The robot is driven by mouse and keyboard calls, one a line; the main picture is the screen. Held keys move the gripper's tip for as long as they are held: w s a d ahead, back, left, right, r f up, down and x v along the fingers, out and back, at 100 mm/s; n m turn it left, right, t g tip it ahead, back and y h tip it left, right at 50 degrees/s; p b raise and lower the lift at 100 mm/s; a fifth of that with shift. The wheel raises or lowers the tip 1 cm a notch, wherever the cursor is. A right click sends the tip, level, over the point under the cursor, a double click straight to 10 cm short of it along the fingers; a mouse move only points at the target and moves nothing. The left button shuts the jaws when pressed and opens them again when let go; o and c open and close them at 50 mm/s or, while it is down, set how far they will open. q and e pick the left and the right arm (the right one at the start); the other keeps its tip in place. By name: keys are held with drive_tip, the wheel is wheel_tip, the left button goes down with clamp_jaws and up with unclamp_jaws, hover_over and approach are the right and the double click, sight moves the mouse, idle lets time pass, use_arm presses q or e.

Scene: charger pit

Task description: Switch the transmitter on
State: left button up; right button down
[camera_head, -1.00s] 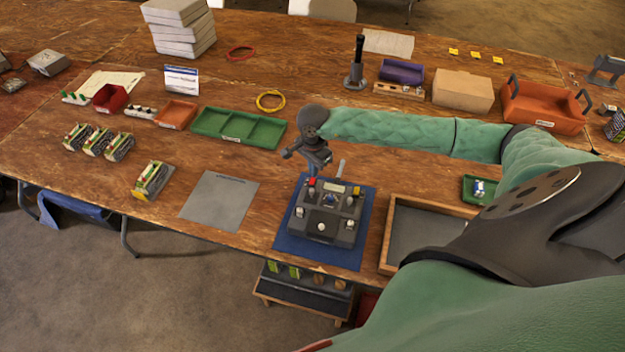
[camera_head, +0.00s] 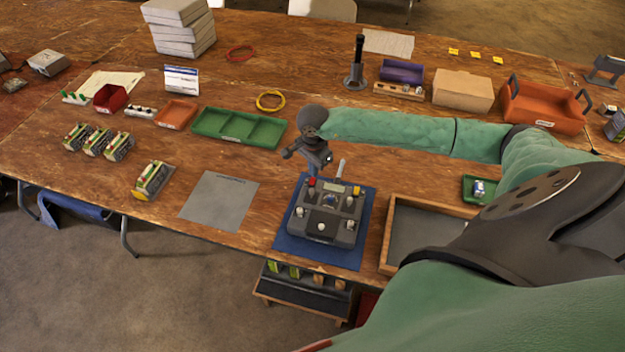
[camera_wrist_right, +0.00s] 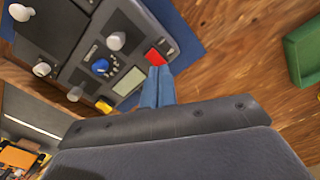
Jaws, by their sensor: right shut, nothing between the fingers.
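The transmitter (camera_head: 328,228) is a dark grey box with sticks, knobs and a short antenna, lying on a blue mat (camera_head: 290,248) near the table's front edge. Its red switch (camera_wrist_right: 155,57) is at a corner of the panel, near a blue knob (camera_wrist_right: 100,66) and a yellow button (camera_wrist_right: 104,105). My right gripper (camera_wrist_right: 158,72) is shut and empty, its blue fingertips right at the red switch; I cannot tell whether they touch it. In the head view, the right gripper (camera_head: 313,174) is over the transmitter's far left corner. My left gripper is not in view.
A grey mat (camera_head: 218,202) lies left of the transmitter, and a wooden tray (camera_head: 388,235) stands close on its right. A green divided tray (camera_head: 238,130) and a yellow cable coil (camera_head: 270,101) lie behind. A small green tray (camera_head: 470,197) is farther right.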

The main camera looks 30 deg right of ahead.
drive_tip(key=shift+f+b, duration=0.95)
idle(1.1)
drive_tip(key=shift+r, duration=0.1)
drive_tip(key=shift+r+p, duration=0.5)
drive_tip(key=shift+r, duration=2.95)
